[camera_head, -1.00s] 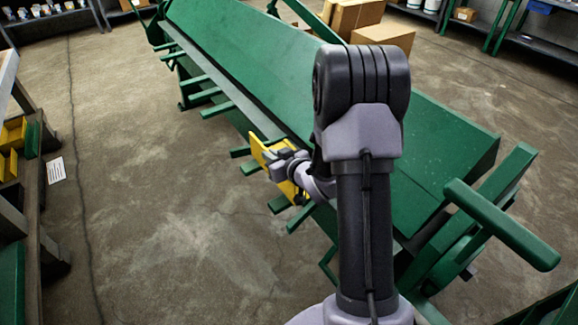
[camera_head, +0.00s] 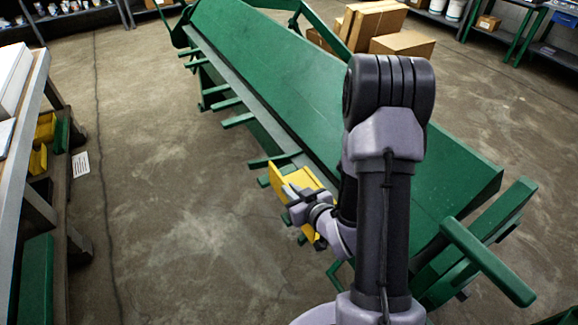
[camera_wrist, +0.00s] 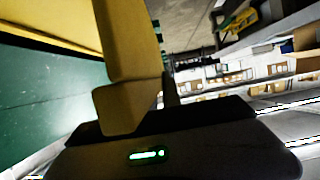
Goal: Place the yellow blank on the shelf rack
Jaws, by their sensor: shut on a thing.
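The yellow blank (camera_head: 288,182) is a flat yellow piece, held tilted beside the near side of the long green machine in the head view. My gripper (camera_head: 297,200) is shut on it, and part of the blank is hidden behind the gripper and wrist. In the wrist view a yellow surface (camera_wrist: 50,22) fills the upper left, close to the camera. Shelving (camera_head: 65,15) stands along the far wall at the top left, with small containers on it; I cannot tell whether this is the task's shelf rack.
The green machine (camera_head: 280,85) runs diagonally across the view, its bars jutting toward the left aisle. A bench (camera_head: 35,140) with yellow bins (camera_head: 40,155) stands at the left. Cardboard boxes (camera_head: 402,44) sit behind the machine. The concrete floor (camera_head: 160,150) between bench and machine is clear.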

